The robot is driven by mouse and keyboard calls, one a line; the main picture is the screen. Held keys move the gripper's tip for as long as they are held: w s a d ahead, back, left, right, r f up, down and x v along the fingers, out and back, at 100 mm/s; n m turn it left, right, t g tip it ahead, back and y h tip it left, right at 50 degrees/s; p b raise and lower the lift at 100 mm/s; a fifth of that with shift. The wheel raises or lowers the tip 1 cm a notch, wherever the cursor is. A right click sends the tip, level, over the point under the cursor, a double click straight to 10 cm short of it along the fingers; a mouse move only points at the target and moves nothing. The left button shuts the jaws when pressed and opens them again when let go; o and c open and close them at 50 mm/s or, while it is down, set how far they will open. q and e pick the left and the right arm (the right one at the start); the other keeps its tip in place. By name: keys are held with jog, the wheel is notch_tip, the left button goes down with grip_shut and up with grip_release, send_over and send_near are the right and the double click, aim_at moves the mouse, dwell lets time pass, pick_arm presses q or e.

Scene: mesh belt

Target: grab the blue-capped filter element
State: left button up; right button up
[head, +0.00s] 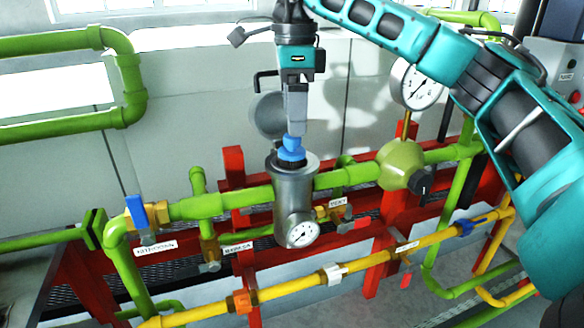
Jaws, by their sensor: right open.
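The filter element's blue cap (291,153) sticks up from the open top of the grey metal filter housing (293,190) in the middle of the head view. The rest of the element is inside the housing and hidden. My right gripper (295,130) comes down from above, pointing straight down, with its fingertips right at the top of the cap. It is open, with its fingers seen nearly edge-on. I cannot tell whether they touch or straddle the cap. My left gripper is not in view.
A round grey lid (268,116) stands behind the housing, close to my right gripper. A pressure gauge (416,86) and a green valve body (401,165) stand to the right. Green pipes, a yellow pipe (290,289) and red supports surround the housing.

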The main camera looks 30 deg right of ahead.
aim_at(291, 156)
notch_tip(291, 156, down, 5)
jog(key=shift+a+f, duration=0.1)
jog(key=shift+a, duration=0.05)
jog(key=shift+c, duration=0.4)
jog(key=c, duration=1.3)
jog(key=shift+c, duration=0.6)
jog(key=shift+r, duration=0.2)
